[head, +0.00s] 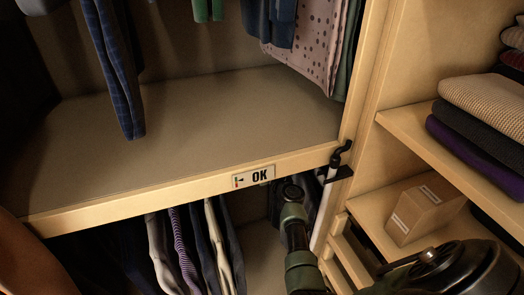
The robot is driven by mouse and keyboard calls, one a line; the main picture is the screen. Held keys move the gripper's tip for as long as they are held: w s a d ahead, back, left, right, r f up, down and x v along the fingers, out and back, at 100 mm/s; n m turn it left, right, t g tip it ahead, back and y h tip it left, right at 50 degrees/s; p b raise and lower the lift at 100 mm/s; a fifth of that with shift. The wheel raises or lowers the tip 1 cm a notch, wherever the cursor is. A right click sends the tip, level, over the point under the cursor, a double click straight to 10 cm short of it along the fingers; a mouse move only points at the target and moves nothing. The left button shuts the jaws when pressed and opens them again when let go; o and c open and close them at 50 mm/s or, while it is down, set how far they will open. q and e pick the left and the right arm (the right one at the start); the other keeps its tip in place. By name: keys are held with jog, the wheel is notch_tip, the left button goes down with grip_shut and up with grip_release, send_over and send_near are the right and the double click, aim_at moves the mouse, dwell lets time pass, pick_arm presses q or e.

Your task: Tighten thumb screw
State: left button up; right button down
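A small black fitting with a curved knob-like top (341,155) sits at the right end of the shelf's front edge, by the upright panel. It may be the thumb screw, but it is too small to be sure. A black plate (339,174) and a short pale piece are just below it. My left gripper is out of view.
The wide shelf (190,125) is bare, with clothes hanging above and below it. On the right, shelves hold folded knitwear (485,105) and a cardboard box (425,208). The upright panel (372,90) stands close to the fitting.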

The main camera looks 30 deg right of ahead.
dwell(0.3)
jog(key=c, duration=1.4)
grip_release()
jog(key=shift+c, duration=0.2)
jog(key=shift+a, duration=0.1)
